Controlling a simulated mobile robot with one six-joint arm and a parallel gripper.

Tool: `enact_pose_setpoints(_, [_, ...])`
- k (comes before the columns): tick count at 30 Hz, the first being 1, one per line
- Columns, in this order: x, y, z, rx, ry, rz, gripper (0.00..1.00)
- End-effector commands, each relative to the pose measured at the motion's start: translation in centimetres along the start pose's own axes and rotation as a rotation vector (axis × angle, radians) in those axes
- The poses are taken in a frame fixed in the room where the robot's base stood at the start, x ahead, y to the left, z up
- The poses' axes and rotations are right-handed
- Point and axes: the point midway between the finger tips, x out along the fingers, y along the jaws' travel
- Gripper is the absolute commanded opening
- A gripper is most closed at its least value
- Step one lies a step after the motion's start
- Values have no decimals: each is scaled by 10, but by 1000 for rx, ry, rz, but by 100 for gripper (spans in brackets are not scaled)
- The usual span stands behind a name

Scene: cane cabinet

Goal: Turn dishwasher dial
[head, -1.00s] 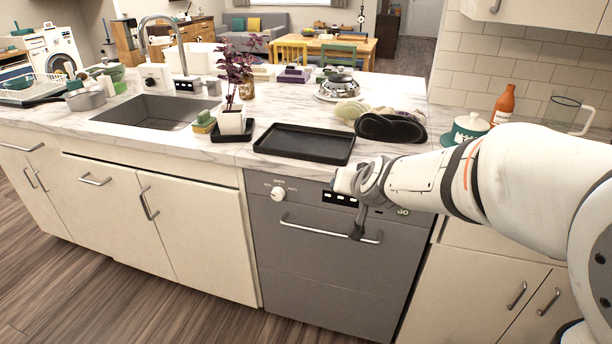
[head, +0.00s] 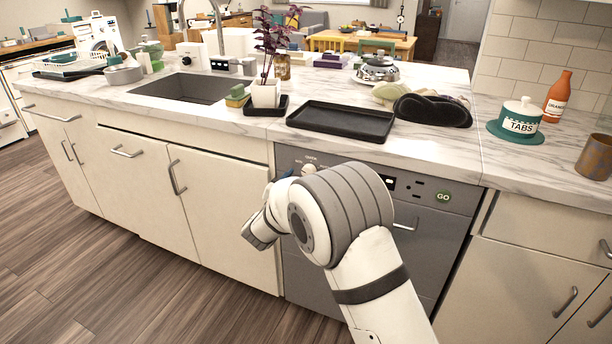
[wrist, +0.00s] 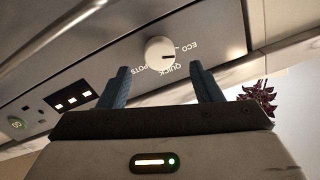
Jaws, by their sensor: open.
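The dishwasher (head: 425,255) is a grey front under the marble counter, with a control strip along its top. Its white round dial (wrist: 159,53) shows in the wrist view with the labels ECO, QUICK and POTS around it; its dark mark points toward the side between ECO and QUICK. In the head view the dial (head: 308,170) peeks out above my wrist. My gripper (wrist: 160,86) is open and empty, its two blue fingers apart, with the dial seen between and beyond their tips. In the head view my arm hides most of the gripper and part of the dishwasher.
A green GO button (head: 443,196) and a dark display sit right of the dial. The dishwasher's bar handle (wrist: 57,37) is close in the wrist view. A black tray (head: 340,121) lies on the counter above. Cream cabinets (head: 225,215) flank the dishwasher; floor is clear at left.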

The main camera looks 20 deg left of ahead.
Motion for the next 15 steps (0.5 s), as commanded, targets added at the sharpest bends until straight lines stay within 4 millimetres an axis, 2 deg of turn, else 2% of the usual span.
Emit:
enact_pose_setpoints(3, [22,1,0,2,1,3,59])
enact_pose_setpoints(7, [38,1,0,1,0,1,59])
enact_pose_setpoints(15, [50,1,0,0,0,0,59])
